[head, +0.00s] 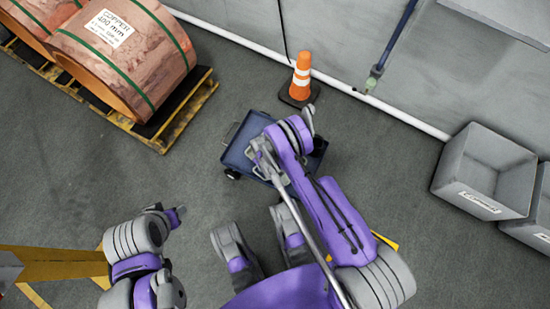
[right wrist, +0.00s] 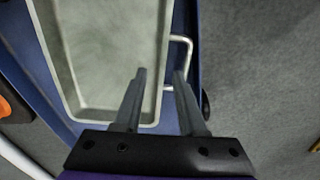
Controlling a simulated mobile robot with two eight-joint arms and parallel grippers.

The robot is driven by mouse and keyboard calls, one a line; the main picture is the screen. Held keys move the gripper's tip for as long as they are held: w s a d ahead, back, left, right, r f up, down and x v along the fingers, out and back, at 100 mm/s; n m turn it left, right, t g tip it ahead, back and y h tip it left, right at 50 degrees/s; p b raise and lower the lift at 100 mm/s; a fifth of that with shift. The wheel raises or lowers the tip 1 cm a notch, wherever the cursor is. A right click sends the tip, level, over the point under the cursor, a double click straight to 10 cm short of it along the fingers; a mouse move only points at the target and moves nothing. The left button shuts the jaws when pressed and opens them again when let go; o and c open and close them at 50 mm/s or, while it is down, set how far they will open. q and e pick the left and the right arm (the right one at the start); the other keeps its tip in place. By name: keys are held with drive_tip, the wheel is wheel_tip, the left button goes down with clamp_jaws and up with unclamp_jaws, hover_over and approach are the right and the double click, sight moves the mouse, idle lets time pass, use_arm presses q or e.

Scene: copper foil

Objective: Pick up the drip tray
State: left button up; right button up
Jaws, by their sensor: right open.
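The drip tray, a pale grey rectangular tray (right wrist: 105,55) with a metal loop handle (right wrist: 187,60) on its right side, lies in a blue cart (right wrist: 190,15) in the right wrist view. My right gripper (right wrist: 159,74) is open above the tray's right side. Its left finger overlaps the tray's interior and its right finger overlaps the handle loop; I cannot tell whether they touch. In the head view my right gripper (head: 262,157) is over the blue cart (head: 238,152), and my arm hides most of the tray. My left gripper (head: 177,216) is at lower left, away from the cart, its jaws unclear.
An orange cone (head: 301,75) stands just behind the cart. Large copper coils (head: 125,50) rest on a wooden pallet (head: 172,125) at upper left. Grey bins (head: 480,175) stand at right by the wall and its white pipe (head: 400,115). Floor between cart and bins is clear.

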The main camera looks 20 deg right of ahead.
wheel_tip(320, 180, down, 4)
drive_tip(key=shift+s+d+r+b, duration=0.1)
drive_tip(key=shift+b, duration=0.4)
clamp_jaws()
idle(1.1)
